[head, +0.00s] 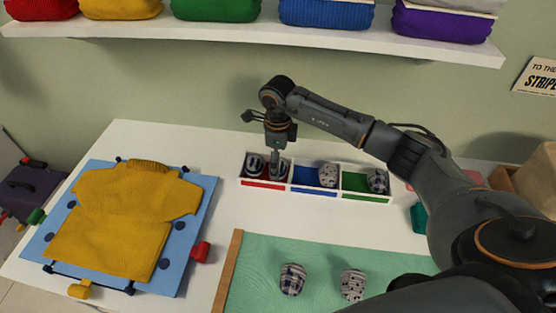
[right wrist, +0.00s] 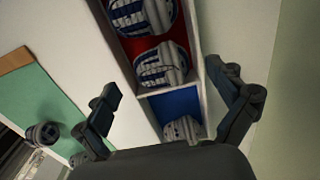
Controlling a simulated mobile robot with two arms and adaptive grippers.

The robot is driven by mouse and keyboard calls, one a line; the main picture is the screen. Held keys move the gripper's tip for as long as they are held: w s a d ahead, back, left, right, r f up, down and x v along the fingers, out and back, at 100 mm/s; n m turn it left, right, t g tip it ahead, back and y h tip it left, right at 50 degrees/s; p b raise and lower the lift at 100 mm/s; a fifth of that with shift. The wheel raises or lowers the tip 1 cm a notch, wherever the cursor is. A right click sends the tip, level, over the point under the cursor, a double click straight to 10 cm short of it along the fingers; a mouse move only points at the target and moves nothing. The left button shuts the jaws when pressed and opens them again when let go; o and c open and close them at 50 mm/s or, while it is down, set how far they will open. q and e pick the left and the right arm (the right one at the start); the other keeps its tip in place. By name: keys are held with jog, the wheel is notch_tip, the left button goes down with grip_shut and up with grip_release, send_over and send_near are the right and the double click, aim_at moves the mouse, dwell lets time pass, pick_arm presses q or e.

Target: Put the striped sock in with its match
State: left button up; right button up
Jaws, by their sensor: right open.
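A tray (head: 268,185) has red, blue and green compartments. Two rolled striped socks lie side by side in the red compartment, one (head: 255,165) at left and another partly behind my right gripper (head: 277,168). In the right wrist view both striped socks show, one (right wrist: 141,14) cut by the top edge, the other (right wrist: 160,66) nearer the blue divider. My right gripper is open above the red compartment, its fingers spread and holding nothing. A dotted sock (head: 328,175) is in the blue compartment and a plaid sock (head: 377,181) in the green one. My left gripper is out of view.
A green mat (head: 250,262) in front holds a plaid sock (head: 292,279) and a dotted sock (head: 353,285). A folding board (head: 200,190) with a yellow shirt (head: 125,215) lies at left. A shelf (head: 250,35) with folded clothes hangs above the tray.

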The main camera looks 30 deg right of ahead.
notch_tip(320, 180, up, 8)
jog(key=p, duration=0.4)
jog(key=shift+r+p, duration=0.15)
jog(key=shift+p, duration=0.2)
jog(key=shift+s, duration=0.1)
